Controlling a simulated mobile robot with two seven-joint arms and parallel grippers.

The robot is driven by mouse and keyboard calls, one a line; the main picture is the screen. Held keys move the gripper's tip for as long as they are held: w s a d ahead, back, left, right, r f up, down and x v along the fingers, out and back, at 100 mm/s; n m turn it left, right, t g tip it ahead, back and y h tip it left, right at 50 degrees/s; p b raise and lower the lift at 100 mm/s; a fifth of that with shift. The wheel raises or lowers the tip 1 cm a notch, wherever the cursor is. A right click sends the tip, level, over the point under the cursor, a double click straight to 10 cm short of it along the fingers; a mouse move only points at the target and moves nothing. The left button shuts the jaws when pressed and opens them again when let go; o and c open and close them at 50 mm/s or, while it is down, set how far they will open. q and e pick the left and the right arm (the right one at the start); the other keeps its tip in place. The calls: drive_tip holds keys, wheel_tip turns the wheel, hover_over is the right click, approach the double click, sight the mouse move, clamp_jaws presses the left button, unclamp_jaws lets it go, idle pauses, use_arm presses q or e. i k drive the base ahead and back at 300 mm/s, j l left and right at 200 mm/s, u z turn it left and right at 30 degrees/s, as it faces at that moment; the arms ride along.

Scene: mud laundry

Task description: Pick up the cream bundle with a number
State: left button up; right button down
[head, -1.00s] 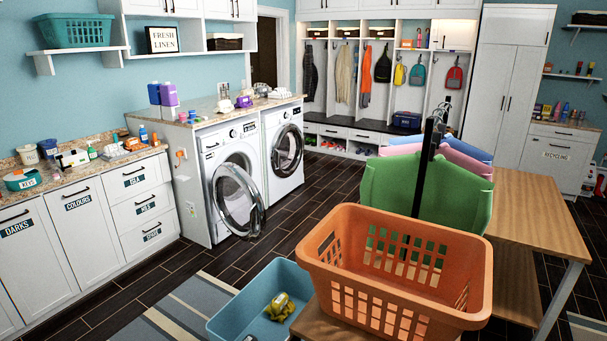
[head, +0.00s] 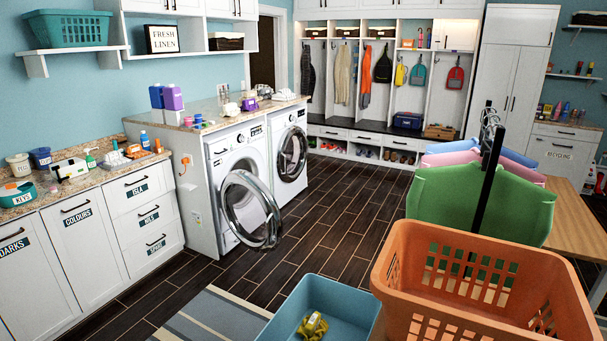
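I cannot clearly make out a cream bundle with a number. A small yellow-olive bundle (head: 312,326) with a paler patch lies in the blue tub (head: 345,295) at the bottom of the head view. Any number on it is too small to read. A small cream item (head: 231,109) sits on the counter above the washers, next to a purple one; I cannot tell what it is. Neither of my grippers is in view.
An orange basket (head: 480,250) stands at the lower right, in front of hanging green, pink and blue garments (head: 480,203). The front washer's round door (head: 250,209) hangs open into the aisle. Dark floor (head: 345,215) is clear in the middle.

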sight(230, 109)
drive_tip(key=i+j, duration=0.15)
drive_tip(key=j, duration=0.25)
drive_tip(key=i+j, duration=0.15)
drive_tip(key=j, duration=0.3)
drive_tip(key=i+j+z, duration=0.1)
drive_tip(key=j, duration=0.3)
drive_tip(key=i+j, duration=0.15)
drive_tip(key=j, duration=0.3)
drive_tip(key=i+j, duration=0.15)
drive_tip(key=j, duration=0.25)
drive_tip(key=i+j, duration=0.15)
drive_tip(key=j, duration=0.2)
drive_tip(key=i+j, duration=0.15)
drive_tip(key=j, duration=0.2)
drive_tip(key=i+j+z, duration=0.1)
drive_tip(key=j, duration=0.2)
drive_tip(key=i+j+z, duration=0.1)
drive_tip(key=i+j, duration=0.6)
drive_tip(key=j, duration=0.15)
